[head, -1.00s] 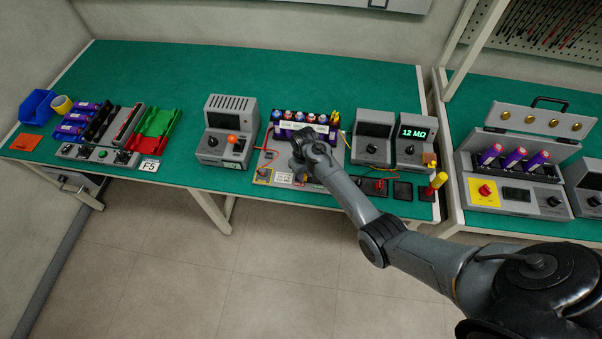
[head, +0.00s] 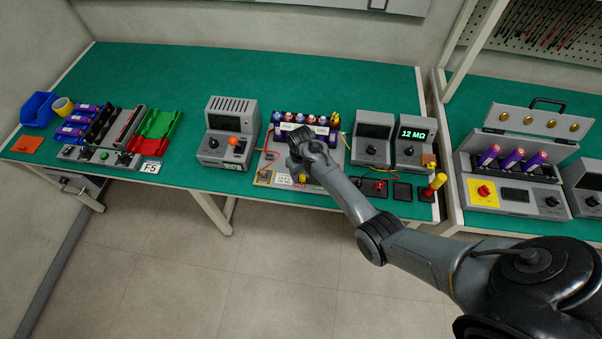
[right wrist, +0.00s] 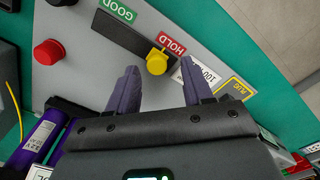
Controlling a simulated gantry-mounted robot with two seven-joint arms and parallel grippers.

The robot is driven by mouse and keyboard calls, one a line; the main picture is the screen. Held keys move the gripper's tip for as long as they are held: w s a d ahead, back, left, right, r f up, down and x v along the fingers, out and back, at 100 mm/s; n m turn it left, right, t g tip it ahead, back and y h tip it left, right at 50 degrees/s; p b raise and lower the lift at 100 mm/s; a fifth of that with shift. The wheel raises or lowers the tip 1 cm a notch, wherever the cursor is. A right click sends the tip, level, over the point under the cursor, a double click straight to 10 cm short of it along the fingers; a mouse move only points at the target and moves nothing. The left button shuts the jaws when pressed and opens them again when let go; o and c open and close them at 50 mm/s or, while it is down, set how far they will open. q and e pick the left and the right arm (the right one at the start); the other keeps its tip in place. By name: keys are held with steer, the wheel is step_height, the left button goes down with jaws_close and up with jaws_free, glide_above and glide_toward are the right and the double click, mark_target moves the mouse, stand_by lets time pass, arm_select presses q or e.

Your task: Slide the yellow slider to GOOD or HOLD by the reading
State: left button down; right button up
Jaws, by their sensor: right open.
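The yellow slider (right wrist: 157,62) is a round knob at the HOLD end of a dark slot (right wrist: 125,35) on a grey panel in the right wrist view. The red HOLD label (right wrist: 170,44) is beside it; the green GOOD label (right wrist: 117,10) is at the slot's other end. My right gripper (right wrist: 158,69) is open, its fingertips on either side of the knob with gaps visible. In the head view my right gripper (head: 300,162) is over the busbar board (head: 263,176) and hides part of it. The meter screen (head: 413,134) reads 12 MΩ. My left gripper is out of view.
A red button (right wrist: 48,52) and purple cells (right wrist: 40,140) are close to the gripper in the wrist view. A grey device with an orange knob (head: 233,140) stands left of the board. Open green bench (head: 200,75) lies behind.

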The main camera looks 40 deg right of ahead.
mark_target(301, 176)
step_height(301, 176, up, 10)
steer(key=p, duration=0.1)
steer(key=shift+p, duration=0.3)
steer(key=shift+f, duration=0.15)
